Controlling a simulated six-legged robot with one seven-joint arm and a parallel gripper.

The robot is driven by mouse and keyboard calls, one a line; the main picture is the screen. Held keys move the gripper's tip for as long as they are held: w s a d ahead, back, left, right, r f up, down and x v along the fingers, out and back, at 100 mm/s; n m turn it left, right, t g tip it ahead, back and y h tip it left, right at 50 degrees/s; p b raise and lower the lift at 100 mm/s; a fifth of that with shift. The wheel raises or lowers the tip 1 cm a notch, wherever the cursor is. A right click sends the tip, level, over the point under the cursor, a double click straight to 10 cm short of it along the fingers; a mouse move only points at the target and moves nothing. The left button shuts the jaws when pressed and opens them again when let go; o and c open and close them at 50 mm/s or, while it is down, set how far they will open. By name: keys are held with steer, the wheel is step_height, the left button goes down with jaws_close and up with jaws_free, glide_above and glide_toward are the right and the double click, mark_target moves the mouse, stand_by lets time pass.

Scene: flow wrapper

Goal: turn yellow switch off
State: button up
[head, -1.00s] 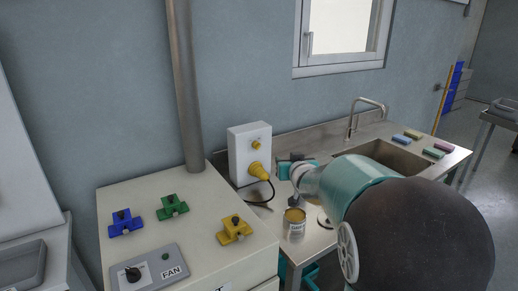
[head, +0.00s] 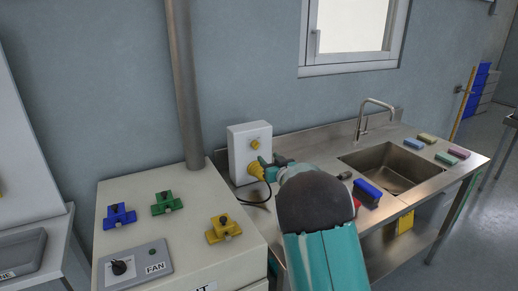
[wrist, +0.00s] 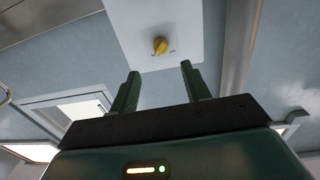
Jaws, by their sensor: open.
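A white wall box (head: 240,155) stands behind the cabinet and the sink counter. It carries a small round yellow switch knob (head: 255,143) on its upper front and a yellow plug (head: 257,170) with a black cable below. In the wrist view the yellow knob (wrist: 160,46) is on the white panel, just beyond the fingertips and between them. My gripper (wrist: 160,68) is open, with two green fingers apart and nothing between them. In the head view my gripper (head: 264,164) is in front of the box, beside the plug, partly covering it. Tiny marks beside the knob are unreadable.
The cabinet at left holds blue (head: 120,215), green (head: 167,202) and yellow (head: 223,229) clamp-like pieces and a FAN control panel (head: 140,264). A blue block (head: 367,192) lies before the sink (head: 390,166). A vertical pipe (head: 182,85) stands left of the box.

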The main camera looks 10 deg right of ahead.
mark_target(258, 147)
steer(key=x, duration=1)
steer(key=shift+s, duration=0.1)
steer(key=c, duration=1)
steer(key=shift+o, duration=0.2)
